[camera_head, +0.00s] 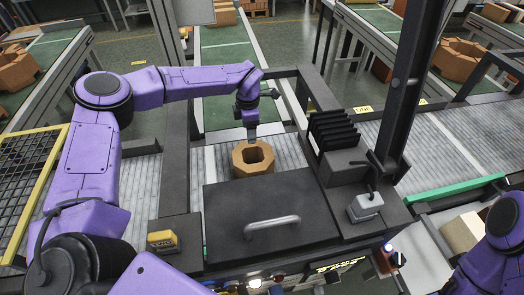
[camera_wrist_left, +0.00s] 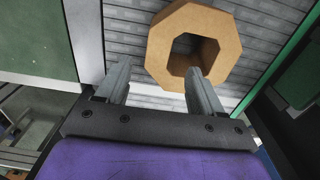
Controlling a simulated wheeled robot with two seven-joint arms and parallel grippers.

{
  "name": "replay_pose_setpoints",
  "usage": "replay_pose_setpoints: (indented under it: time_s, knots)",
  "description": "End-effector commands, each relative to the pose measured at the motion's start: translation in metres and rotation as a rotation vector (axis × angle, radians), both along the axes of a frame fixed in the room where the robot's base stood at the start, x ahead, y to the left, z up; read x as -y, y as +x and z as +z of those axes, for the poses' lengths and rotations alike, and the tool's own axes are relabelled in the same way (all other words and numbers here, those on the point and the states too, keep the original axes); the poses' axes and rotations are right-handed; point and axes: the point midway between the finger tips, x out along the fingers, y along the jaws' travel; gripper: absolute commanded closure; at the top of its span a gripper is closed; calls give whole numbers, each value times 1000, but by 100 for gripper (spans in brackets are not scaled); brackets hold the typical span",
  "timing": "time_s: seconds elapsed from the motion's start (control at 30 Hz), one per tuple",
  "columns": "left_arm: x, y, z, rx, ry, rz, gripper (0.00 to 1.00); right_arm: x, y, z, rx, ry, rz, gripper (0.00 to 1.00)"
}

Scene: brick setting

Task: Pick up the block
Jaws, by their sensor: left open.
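The block (camera_head: 239,168) is a tan-brown octagonal brick with an octagonal hole through its middle. It sits on the grey slatted conveyor, just behind the dark cover with a handle. My left gripper (camera_head: 252,137) is above it, pointing down. In the left wrist view the block (camera_wrist_left: 228,30) lies beyond the fingertips, up and to the right. The left gripper (camera_wrist_left: 160,76) is open, with nothing between its fingers. The right finger overlaps the block's near side in that view; I cannot tell whether they touch. My right gripper is not in view; only part of my right arm shows at the lower right.
The dark cover (camera_head: 225,205) with a metal handle (camera_head: 272,225) is in front of the block. A dark post (camera_head: 408,85) and a black ribbed unit (camera_head: 333,130) stand to the right. A yellow mesh guard (camera_head: 30,170) is at the left. More bricks lie on other conveyors.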

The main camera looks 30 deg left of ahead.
Motion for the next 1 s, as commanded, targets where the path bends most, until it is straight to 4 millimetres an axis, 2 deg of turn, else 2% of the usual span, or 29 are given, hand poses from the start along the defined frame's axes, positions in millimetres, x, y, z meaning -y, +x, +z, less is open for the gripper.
replay_pose_setpoints:
  time_s: [0.1,0.2,0.37,0.6,0.83,0.87,1.0]
  knots:
    - [3,3,-28,-11,3,-9,33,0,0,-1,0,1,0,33]
    - [7,7,-45,-10,2,-15,33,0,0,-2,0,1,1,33]
    - [9,8,-60,-8,1,-18,33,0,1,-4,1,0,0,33]
    - [7,7,-104,-8,1,-17,33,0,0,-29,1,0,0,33]
    - [6,6,-104,-7,1,-14,33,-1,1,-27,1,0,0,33]
    - [5,6,-104,-7,1,-13,40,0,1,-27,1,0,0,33]
    - [5,5,-104,-7,1,-12,85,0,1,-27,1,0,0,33]
